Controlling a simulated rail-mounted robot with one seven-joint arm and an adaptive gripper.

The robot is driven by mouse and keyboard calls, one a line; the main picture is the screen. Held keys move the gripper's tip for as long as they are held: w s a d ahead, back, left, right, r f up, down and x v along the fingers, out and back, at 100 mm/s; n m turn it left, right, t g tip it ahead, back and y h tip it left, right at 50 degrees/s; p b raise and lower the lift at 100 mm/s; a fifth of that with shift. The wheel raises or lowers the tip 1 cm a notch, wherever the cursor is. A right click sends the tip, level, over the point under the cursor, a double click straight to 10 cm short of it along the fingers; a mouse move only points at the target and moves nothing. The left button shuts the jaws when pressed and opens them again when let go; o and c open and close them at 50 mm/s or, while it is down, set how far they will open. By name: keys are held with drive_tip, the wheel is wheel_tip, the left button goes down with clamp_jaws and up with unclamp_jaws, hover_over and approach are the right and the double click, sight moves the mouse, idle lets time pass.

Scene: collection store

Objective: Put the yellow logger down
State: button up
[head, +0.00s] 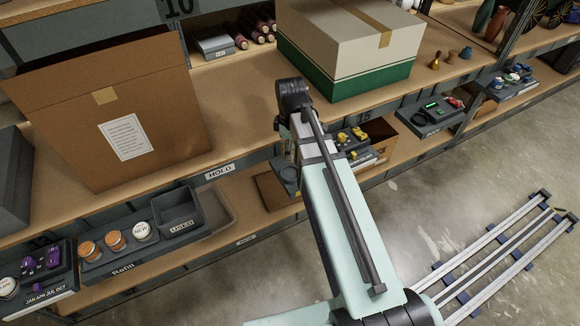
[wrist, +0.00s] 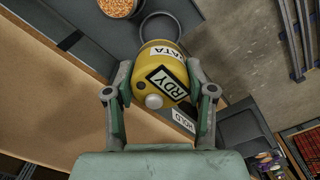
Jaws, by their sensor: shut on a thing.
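The yellow logger (wrist: 154,68) is a rounded yellow body with a pale knob and a label reading RDY, with part of a second label ending in ATA. In the wrist view my gripper (wrist: 164,88) has one finger on each side of it and is shut on it. A thin dark ring shows just beyond the logger; I cannot tell whether it belongs to it. In the head view my arm's wrist hides the logger and the fingers. Small yellow items (head: 350,136) sit in a tray on the shelf edge right of my arm.
The shelf edge carries a HOLD label (head: 220,171). A large open cardboard box (head: 120,100) stands left, a green and white box (head: 345,50) behind. Between them the shelf board (head: 225,100) is bare. A Refill tray (head: 140,250) has jars and a USED bin (head: 177,210).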

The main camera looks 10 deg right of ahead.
drive_tip(key=shift+f, duration=4.5)
drive_tip(key=shift+f, duration=0.15)
drive_tip(key=shift+f, duration=0.25)
drive_tip(key=o, duration=1.3)
drive_tip(key=shift+r, duration=0.1)
wheel_tip(320, 180, up, 13)
drive_tip(key=shift+f, duration=0.2)
